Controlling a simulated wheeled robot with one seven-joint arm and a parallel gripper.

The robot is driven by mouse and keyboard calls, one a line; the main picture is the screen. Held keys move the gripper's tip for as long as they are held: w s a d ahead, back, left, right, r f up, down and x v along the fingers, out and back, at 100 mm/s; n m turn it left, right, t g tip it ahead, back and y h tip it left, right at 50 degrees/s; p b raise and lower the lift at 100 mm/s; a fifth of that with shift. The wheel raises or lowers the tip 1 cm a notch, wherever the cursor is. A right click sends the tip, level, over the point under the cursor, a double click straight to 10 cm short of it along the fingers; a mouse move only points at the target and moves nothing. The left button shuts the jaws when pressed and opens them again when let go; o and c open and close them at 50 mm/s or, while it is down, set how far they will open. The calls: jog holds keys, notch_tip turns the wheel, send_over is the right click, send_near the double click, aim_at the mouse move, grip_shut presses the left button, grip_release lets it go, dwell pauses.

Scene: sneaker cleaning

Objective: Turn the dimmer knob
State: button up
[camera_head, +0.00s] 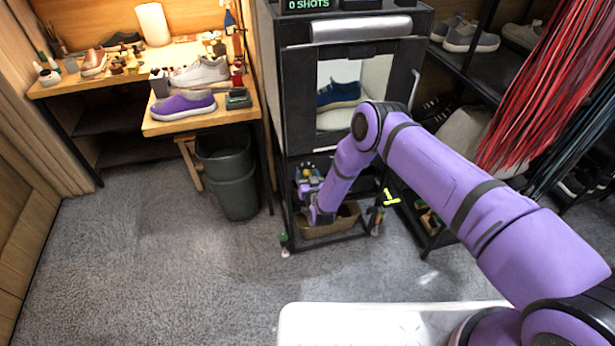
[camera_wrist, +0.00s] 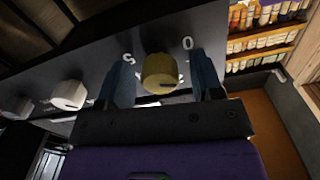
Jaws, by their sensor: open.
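A round yellow dimmer knob (camera_wrist: 160,75) sits on a dark panel (camera_wrist: 95,60) in the wrist view. A white "5" and a white "0" are printed on the panel near it. My gripper (camera_wrist: 162,62) is open, with one blue-grey finger on each side of the knob. Narrow gaps appear between the fingers and the knob, so they seem not to press on it. In the head view, my arm's purple end reaches low in front of a black stand (camera_head: 290,200). The fingertips and the knob cannot be made out there.
Two white knobs, one nearer (camera_wrist: 68,95) and one farther (camera_wrist: 18,107), sit left on the same panel. Shelves of small bottles (camera_wrist: 262,42) are at upper right. In the head view, a brown basket (camera_head: 345,222) lies low in the stand, and a dark bin (camera_head: 235,190) stands left. Carpet there is clear.

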jog(key=c, duration=0.9)
jog(key=shift+m, duration=0.3)
jog(key=m, duration=0.8)
jog(key=shift+f, duration=0.1)
jog(key=o, duration=0.9)
